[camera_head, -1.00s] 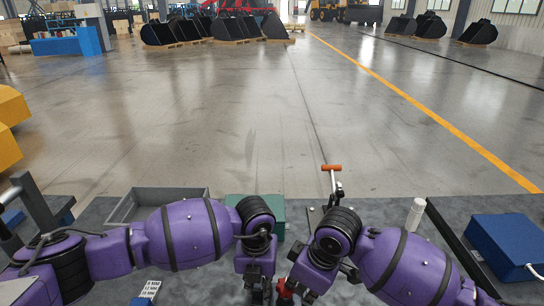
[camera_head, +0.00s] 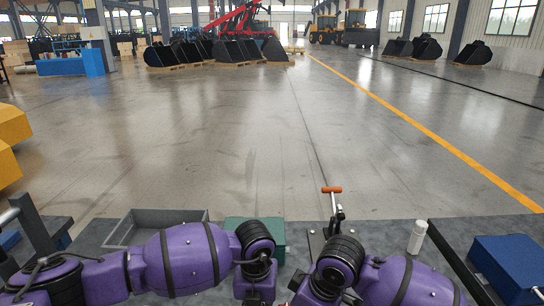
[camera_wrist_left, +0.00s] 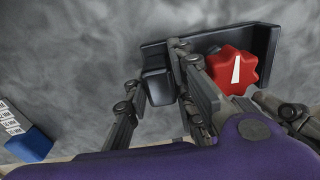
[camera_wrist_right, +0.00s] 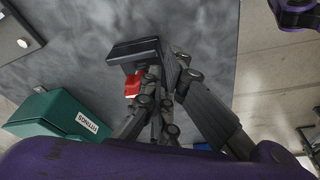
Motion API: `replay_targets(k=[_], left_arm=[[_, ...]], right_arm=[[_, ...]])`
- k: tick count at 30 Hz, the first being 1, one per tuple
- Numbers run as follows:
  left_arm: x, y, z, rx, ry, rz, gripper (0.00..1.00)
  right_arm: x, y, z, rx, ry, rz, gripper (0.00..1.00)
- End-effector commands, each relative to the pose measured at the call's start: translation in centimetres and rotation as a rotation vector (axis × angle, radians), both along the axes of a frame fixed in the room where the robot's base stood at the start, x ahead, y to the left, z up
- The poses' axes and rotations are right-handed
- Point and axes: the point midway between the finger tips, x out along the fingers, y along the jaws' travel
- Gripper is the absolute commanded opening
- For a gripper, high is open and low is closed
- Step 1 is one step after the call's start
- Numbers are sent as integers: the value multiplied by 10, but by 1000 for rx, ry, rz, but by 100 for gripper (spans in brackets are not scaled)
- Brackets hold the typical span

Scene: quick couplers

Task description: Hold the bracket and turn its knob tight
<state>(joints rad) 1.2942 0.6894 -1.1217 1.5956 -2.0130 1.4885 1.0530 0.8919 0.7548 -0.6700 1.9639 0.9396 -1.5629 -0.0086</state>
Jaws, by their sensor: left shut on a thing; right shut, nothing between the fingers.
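A black bracket (camera_wrist_left: 255,45) with a red lobed knob (camera_wrist_left: 232,70) shows in the left wrist view. The knob has a white pointer mark. My left gripper (camera_wrist_left: 160,72) is shut on the bracket's block-shaped end, left of the knob. In the right wrist view the bracket (camera_wrist_right: 133,48) is at the upper middle, and the knob (camera_wrist_right: 133,84) is partly hidden by finger links. My right gripper (camera_wrist_right: 168,76) is shut and empty close beside the knob; I cannot tell whether it touches it. In the head view both grippers and the bracket are below the picture edge.
A green box (camera_head: 240,228) and a grey tray (camera_head: 128,228) stand at the back of the grey table. An orange-handled clamp (camera_head: 333,205), a white cylinder (camera_head: 417,238) and a blue box (camera_head: 505,262) are to the right. Bare mat lies around the bracket.

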Motion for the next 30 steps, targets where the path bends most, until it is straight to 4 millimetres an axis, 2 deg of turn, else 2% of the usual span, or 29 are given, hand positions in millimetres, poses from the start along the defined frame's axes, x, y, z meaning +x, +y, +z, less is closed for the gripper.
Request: replay_targets(k=[1,15,26,30], left_arm=[[-4,1,-6,3,12,-1,0],[-4,1,-6,4,11,-1,0],[-4,1,-6,4,11,-1,0],[-4,1,-6,4,11,-1,0]], right_arm=[[1,0,3,1,-1,0,0],[0,1,54,2,-1,1,0],[1,0,58,0,0,0,0],[15,-6,63,-1,-1,-3,0]])
